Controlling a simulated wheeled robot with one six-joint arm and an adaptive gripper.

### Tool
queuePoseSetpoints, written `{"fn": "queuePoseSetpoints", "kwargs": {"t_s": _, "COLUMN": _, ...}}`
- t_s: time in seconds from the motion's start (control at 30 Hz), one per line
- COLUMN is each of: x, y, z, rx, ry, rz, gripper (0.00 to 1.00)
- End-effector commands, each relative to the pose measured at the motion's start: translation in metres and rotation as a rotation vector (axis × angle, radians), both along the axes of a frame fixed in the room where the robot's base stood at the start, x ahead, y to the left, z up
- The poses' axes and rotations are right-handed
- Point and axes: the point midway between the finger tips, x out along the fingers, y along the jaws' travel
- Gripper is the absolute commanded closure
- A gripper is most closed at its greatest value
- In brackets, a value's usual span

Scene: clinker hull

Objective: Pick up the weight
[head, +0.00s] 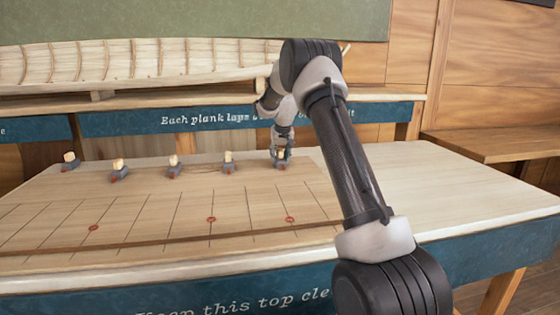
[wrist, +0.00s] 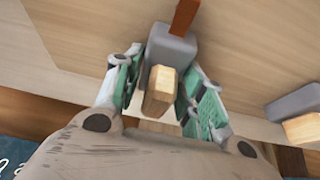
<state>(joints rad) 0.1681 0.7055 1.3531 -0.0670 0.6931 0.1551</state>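The weight is a grey block with a pale wooden knob and a red-brown tip. In the wrist view the weight (wrist: 172,48) lies between the fingers of my gripper (wrist: 162,78), its knob towards the palm. The fingers stand on both sides of it and look open, with narrow gaps beside the knob. Contact with the grey block is not clear. In the head view the weight (head: 281,161) sits on the bench, rightmost in a row of similar weights, with my gripper (head: 281,153) directly over it and partly hiding it.
Several similar weights, the nearest one (head: 229,166), stand in a row to the left. Another shows at the right of the wrist view (wrist: 297,103). A ribbed plank hull (head: 130,62) lies behind. The bench's right side (head: 430,195) is clear.

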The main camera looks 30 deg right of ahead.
Motion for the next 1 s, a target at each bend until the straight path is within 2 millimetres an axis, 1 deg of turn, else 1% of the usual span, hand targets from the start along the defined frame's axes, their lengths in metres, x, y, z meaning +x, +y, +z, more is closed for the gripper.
{"fn": "queuePoseSetpoints", "kwargs": {"t_s": 0.03, "x": 0.0, "y": 0.0, "z": 0.0, "rx": 0.0, "ry": 0.0, "rz": 0.0, "gripper": 0.76}}
{"fn": "queuePoseSetpoints", "kwargs": {"t_s": 0.17, "x": 0.0, "y": 0.0, "z": 0.0, "rx": 0.0, "ry": 0.0, "rz": 0.0, "gripper": 0.99}}
{"fn": "queuePoseSetpoints", "kwargs": {"t_s": 0.47, "x": 0.0, "y": 0.0, "z": 0.002, "rx": -0.001, "ry": -0.003, "rz": 0.0, "gripper": 1.0}}
{"fn": "queuePoseSetpoints", "kwargs": {"t_s": 0.57, "x": 0.001, "y": 0.0, "z": 0.008, "rx": -0.001, "ry": -0.004, "rz": 0.0, "gripper": 1.0}}
{"fn": "queuePoseSetpoints", "kwargs": {"t_s": 0.67, "x": 0.001, "y": 0.0, "z": 0.023, "rx": -0.002, "ry": -0.005, "rz": 0.001, "gripper": 1.0}}
{"fn": "queuePoseSetpoints", "kwargs": {"t_s": 0.8, "x": 0.001, "y": 0.0, "z": 0.052, "rx": -0.002, "ry": -0.007, "rz": 0.0, "gripper": 1.0}}
{"fn": "queuePoseSetpoints", "kwargs": {"t_s": 1.0, "x": 0.001, "y": 0.0, "z": 0.086, "rx": -0.002, "ry": -0.006, "rz": 0.0, "gripper": 1.0}}
